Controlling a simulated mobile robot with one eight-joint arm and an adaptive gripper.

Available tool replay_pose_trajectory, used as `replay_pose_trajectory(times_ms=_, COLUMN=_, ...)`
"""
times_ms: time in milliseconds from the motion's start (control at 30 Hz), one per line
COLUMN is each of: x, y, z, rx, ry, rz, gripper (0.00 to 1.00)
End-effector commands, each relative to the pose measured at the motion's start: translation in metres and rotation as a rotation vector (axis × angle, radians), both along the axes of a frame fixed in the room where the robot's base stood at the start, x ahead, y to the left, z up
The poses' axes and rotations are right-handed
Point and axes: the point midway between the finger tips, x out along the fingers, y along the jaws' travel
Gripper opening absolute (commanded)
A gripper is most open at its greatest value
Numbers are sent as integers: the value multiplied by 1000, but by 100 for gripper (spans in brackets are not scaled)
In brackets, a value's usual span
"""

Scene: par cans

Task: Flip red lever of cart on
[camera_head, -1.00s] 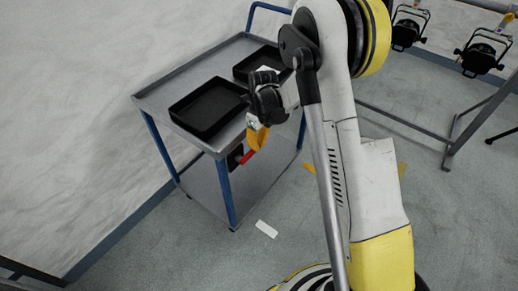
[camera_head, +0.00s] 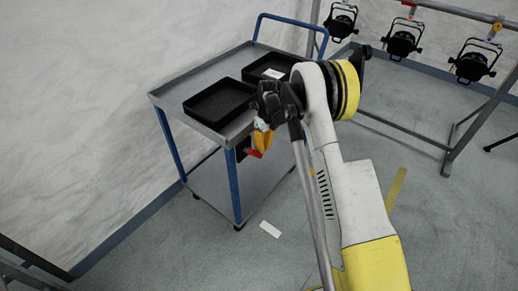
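The cart (camera_head: 187,82) is a grey two-shelf trolley with blue legs, standing by the wall at left of centre. A small red lever (camera_head: 254,153) shows below the top shelf, near the cart's right front corner. It sticks out from a dark part that is mostly hidden. My gripper (camera_head: 262,143) has yellow-orange fingertips and hangs just outside the cart's right edge, close above the lever in the picture. Whether it touches the lever I cannot tell. The fingers overlap from this view, so their opening is unclear.
Two black trays, a near one (camera_head: 218,103) and a far one (camera_head: 268,68), sit on the cart's top. A pipe rack with several black par cans (camera_head: 403,41) stands at the back right. A white strip (camera_head: 270,229) lies on the open floor.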

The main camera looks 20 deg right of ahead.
Motion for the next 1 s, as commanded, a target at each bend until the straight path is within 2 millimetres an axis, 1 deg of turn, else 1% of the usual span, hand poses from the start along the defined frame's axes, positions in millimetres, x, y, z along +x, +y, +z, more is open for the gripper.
replay_pose_trajectory(times_ms=100, x=-2, y=0, z=-6, rx=0, ry=0, rz=0, gripper=0)
replay_pose_trajectory(times_ms=333, x=-2, y=0, z=-4, rx=0, ry=0, rz=0, gripper=0)
replay_pose_trajectory(times_ms=700, x=-2, y=1, z=10, rx=0, ry=0, rz=0, gripper=0)
replay_pose_trajectory(times_ms=1000, x=-2, y=1, z=11, rx=0, ry=0, rz=0, gripper=0)
